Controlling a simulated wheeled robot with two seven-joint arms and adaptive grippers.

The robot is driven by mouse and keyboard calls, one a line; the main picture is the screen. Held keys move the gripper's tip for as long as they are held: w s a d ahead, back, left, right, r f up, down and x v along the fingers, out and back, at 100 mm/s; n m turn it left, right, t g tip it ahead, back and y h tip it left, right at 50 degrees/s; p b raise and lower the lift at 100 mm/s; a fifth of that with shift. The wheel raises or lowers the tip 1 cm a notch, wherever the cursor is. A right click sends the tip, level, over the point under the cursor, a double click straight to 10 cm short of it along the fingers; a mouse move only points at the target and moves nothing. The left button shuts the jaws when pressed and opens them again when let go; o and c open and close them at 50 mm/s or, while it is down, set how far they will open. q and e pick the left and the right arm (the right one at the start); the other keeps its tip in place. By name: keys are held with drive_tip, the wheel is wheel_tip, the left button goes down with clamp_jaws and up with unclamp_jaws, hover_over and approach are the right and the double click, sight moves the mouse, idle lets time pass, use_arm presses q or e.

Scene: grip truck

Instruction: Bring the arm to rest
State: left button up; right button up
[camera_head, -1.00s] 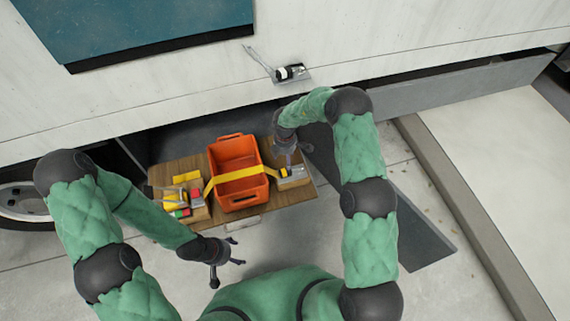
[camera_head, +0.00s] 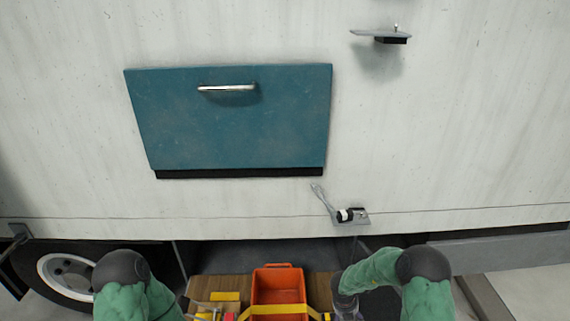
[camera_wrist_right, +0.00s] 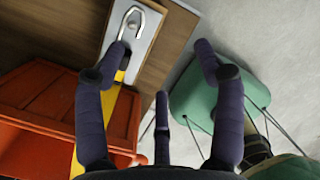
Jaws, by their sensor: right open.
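My right arm (camera_head: 385,268) comes in at the bottom of the head view, bent beside the orange crate. My right gripper shows in the right wrist view (camera_wrist_right: 163,62) with its dark fingers spread and nothing between them. Ahead of it is a metal plate with a hook or loop (camera_wrist_right: 132,22) on the wooden board, apart from most of the fingers. My left arm (camera_head: 135,285) shows only in part at the lower left; its gripper is outside the frames.
An orange crate (camera_head: 278,278) with a yellow strap (camera_head: 275,310) across it stands on a wooden board (camera_head: 318,287). The white truck side (camera_head: 450,130) rises behind, with a teal hatch (camera_head: 240,125) and a metal latch (camera_head: 350,215). A wheel (camera_head: 65,275) is at lower left.

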drive_tip(key=s+a+m+y, duration=0.3)
drive_tip(key=s+a+m, duration=0.3)
drive_tip(key=s+m, duration=0.7)
drive_tip(key=s+a+f+m+y, duration=0.1)
drive_tip(key=s+a+m+y, duration=0.2)
drive_tip(key=s+m, duration=1)
drive_tip(key=a+m, duration=0.3)
drive_tip(key=m, duration=0.3)
drive_tip(key=shift+s+a+f, duration=0.2)
drive_tip(key=shift+a+f, duration=0.05)
drive_tip(key=shift+a, duration=0.05)
